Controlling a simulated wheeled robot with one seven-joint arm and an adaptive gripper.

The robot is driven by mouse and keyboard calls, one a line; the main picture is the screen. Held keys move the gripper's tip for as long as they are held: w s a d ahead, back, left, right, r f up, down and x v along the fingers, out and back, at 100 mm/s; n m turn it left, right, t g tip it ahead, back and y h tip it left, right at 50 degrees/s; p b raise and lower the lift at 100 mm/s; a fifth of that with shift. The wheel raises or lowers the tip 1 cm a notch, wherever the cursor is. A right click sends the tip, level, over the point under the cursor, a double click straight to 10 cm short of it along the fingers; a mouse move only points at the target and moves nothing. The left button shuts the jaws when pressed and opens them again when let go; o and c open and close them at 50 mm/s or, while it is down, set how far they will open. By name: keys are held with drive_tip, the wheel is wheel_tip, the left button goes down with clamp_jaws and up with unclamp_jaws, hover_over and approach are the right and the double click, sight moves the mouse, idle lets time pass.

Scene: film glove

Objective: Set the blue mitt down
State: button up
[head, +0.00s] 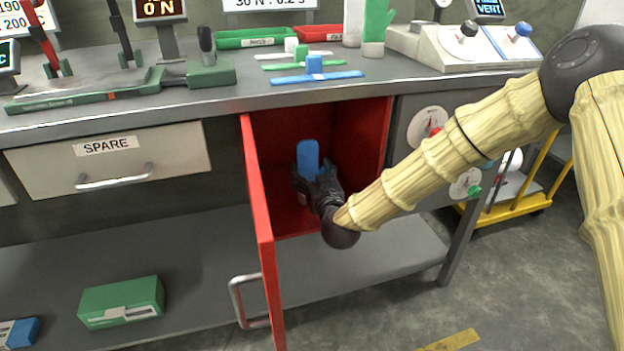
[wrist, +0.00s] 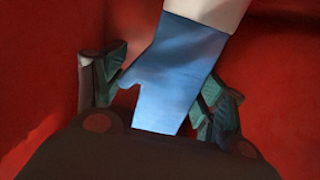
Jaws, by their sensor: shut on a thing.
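The blue mitt (head: 308,160) is inside the red open cupboard (head: 290,122) under the bench. My gripper (head: 316,178) reaches into the cupboard and is shut on the mitt. In the wrist view the blue mitt (wrist: 178,75) lies between the two dark green fingers (wrist: 160,98), with its pale cuff pointing away at the top. Red walls surround it. I cannot tell whether the mitt touches the cupboard floor.
The red cupboard door (head: 260,225) stands open on the left of my arm. Above is the grey bench top (head: 385,92) with a blue flat stand (head: 318,77), a green tray (head: 248,38) and a green mitt (head: 376,25). A lower shelf (head: 345,262) runs below.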

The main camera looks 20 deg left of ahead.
drive_tip(key=shift+f, duration=0.5)
drive_tip(key=shift+r, duration=0.1)
drive_tip(key=o, duration=1.3)
drive_tip(key=shift+s+d, duration=0.1)
drive_tip(key=p+v, duration=0.3)
drive_tip(key=v, duration=0.8)
drive_tip(key=shift+s+d+p, duration=0.25)
drive_tip(key=shift+s+p, duration=0.05)
drive_tip(key=shift+s, duration=0.05)
